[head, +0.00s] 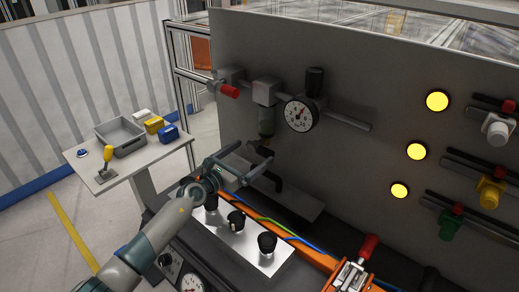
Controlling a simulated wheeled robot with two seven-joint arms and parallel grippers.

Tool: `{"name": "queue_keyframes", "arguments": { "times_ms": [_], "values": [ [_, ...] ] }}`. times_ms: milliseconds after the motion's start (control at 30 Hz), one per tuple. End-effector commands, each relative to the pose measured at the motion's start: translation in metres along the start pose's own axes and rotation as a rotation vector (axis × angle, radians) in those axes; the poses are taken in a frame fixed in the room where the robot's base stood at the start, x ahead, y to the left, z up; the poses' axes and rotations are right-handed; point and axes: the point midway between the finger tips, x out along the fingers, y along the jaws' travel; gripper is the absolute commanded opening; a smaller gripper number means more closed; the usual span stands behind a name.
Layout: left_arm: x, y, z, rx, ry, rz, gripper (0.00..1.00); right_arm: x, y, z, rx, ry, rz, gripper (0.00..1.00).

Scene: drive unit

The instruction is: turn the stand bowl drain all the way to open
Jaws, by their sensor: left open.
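The stand has a filter unit with a bowl (266,121) hanging from a pipe on the grey panel. The bowl drain (264,151) is a small dark and yellowish part under the bowl, small and partly hard to make out. My left gripper (255,151) comes in from the lower left. Its two fingers are spread apart and point toward the drain, with the tips close to it. I cannot tell whether either finger touches it. Nothing is seen held between the fingers. My right gripper is not in view.
A pressure gauge (299,114) and a red handle (229,90) sit on the pipe. A plate with black knobs (236,220) lies below the gripper. A red-handled clamp (352,272) is at lower right. A side table (146,160) with a grey tray (120,137) stands left.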

Motion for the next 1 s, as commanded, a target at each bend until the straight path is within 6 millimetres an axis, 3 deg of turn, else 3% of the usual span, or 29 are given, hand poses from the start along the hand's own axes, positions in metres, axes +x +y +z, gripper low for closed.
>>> {"name": "queue_keyframes", "arguments": {
  "times_ms": [100,300,767,1000],
  "values": [
    [0.021,-0.001,-0.002,-0.001,-0.001,0.0,1.0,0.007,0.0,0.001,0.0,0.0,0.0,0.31],
    [0.044,0.0,-0.001,-0.002,-0.001,0.0,1.0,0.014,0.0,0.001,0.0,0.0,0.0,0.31],
    [0.052,0.0,0.0,-0.001,0.0,-0.001,1.0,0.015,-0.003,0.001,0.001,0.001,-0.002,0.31],
    [0.052,0.0,0.0,-0.001,0.0,-0.001,0.45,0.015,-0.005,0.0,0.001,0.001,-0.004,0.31]
  ]
}}
